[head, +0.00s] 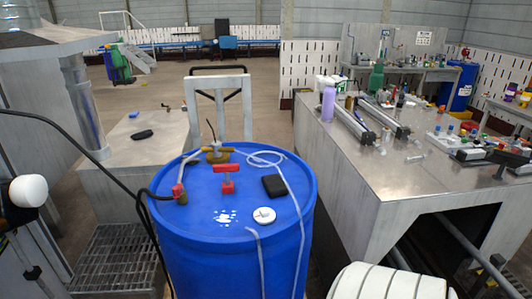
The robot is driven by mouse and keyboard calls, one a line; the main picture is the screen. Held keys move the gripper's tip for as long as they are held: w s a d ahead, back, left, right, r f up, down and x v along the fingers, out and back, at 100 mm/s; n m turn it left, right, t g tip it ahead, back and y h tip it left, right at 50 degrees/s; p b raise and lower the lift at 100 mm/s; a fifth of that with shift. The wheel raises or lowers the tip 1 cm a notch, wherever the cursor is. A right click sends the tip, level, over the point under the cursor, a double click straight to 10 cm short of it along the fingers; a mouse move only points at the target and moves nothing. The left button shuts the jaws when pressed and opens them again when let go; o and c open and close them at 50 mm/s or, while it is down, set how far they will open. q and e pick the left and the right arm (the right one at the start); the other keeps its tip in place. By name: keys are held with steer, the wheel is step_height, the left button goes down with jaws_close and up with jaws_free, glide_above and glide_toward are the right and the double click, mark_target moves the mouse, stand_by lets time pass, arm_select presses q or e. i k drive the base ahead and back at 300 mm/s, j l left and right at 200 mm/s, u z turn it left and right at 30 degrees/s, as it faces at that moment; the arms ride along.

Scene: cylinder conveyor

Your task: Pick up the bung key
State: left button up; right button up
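A large blue drum (185,240) stands upright in the middle of the head view. On its lid is a red T-shaped piece (227,172), with a crossbar on top and a short body below. It looks the most like a bung key, but I cannot be sure. Behind it lies a brass-coloured fitting (217,155) with a crosswise handle. Neither gripper can be made out; no fingers show near the drum.
A black flat item (274,185), a white round cap (264,215) and a clear tube (292,190) lie on the lid. A black hose (85,130) runs in from the left. A metal bench (345,170) with many small objects stands at the right; a lower metal table (110,170) stands left.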

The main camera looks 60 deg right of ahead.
mark_target(227, 186)
steer(key=z, duration=1.75)
